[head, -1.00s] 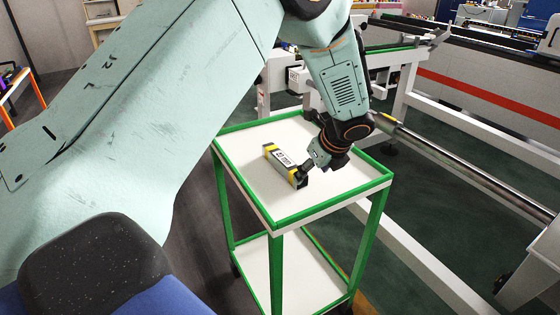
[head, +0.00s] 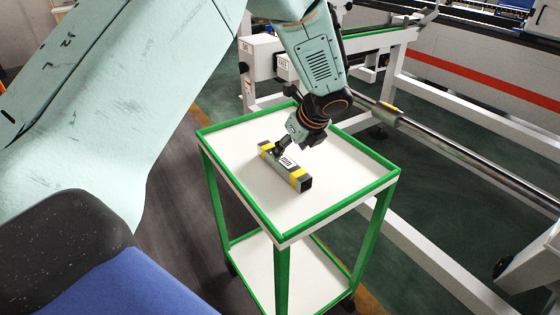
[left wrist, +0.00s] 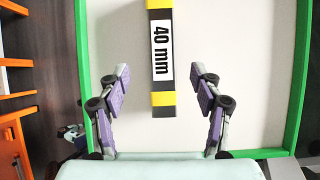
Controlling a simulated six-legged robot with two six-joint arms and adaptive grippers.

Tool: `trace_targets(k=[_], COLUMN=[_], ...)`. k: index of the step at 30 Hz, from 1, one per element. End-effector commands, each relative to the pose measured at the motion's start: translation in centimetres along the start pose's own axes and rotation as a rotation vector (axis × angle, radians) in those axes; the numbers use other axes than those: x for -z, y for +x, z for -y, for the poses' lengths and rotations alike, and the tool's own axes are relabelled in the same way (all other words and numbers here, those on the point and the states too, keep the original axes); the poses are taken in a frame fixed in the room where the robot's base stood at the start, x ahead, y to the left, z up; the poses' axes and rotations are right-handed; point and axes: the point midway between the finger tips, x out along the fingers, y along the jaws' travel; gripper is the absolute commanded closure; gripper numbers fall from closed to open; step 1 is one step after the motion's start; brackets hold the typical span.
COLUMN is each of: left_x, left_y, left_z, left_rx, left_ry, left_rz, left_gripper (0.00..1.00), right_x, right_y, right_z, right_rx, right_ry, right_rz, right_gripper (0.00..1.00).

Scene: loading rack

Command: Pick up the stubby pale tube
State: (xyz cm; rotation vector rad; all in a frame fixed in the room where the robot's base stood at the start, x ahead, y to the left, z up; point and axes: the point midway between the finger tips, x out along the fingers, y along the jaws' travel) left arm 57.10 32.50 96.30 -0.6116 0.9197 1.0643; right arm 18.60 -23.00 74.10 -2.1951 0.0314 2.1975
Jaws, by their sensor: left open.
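A short grey square tube (head: 285,167) with yellow bands near its ends and a white label lies on the top of the green-edged cart (head: 335,205). In the left wrist view the tube (left wrist: 162,75) carries the label "40 mm", and its far end runs out of the picture. My left gripper (head: 282,149) is just above the tube's far half in the head view. In the left wrist view my left gripper (left wrist: 160,78) is open, with one finger on each side of the tube and clear gaps to it. My right gripper is not in view.
The cart top has a raised green rim and is otherwise bare; a lower white shelf (head: 305,275) shows below. A long metal bar (head: 460,155) and a white machine frame (head: 420,95) stand close beside the cart on the right.

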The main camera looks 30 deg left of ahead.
Motion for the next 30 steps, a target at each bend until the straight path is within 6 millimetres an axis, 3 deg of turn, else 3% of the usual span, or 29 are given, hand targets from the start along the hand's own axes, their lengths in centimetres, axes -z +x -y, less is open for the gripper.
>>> trace_targets(k=[11,19,30], left_x=[0.6,0.4,0.1], left_y=[3.2,7.0,7.7], left_z=[0.1,0.5,0.5], left_rx=[-0.003,-0.002,0.000], left_ry=[-0.001,0.000,-0.001], left_rz=[-0.002,-0.002,-0.001], left_gripper=[0.35,0.35,0.38], right_x=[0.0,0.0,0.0], right_y=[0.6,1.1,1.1], right_z=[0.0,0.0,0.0], right_rx=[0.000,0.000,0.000], right_ry=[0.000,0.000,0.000], right_rz=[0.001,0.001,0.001], right_gripper=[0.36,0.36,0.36])
